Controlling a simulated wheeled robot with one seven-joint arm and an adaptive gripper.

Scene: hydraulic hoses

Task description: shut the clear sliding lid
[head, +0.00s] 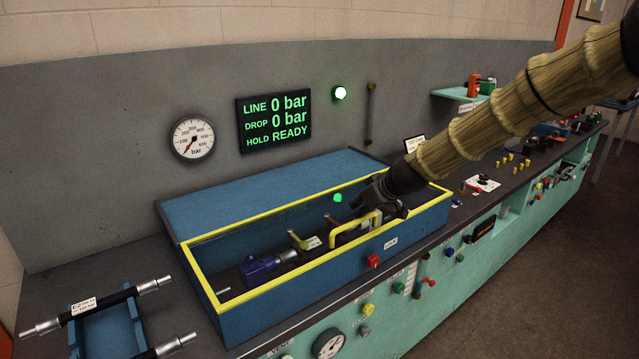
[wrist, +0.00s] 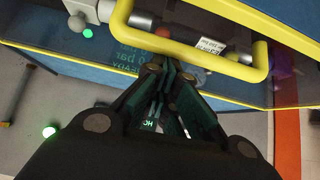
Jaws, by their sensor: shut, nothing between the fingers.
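The clear lid (head: 236,235) has a yellow frame and lies over the long blue box (head: 300,300). Its frame runs along the box rim on the sides I can see, and I see no open gap there. A yellow handle (head: 349,232) stands on the lid near its front side; it also shows in the wrist view (wrist: 190,56). My gripper (head: 361,208) is shut and empty, just behind the handle. In the wrist view the fingertips (wrist: 168,72) are beside the handle bar; whether they touch it I cannot tell. My gripper hides part of the lid's right side.
Through the lid I see a blue fitting (head: 262,268) and hose parts. A blue housing (head: 265,190) sits behind the box. A red knob (head: 373,261) is on the box front. A hose in a blue cradle (head: 108,325) stands at left. The wall display (head: 274,118) reads HOLD READY.

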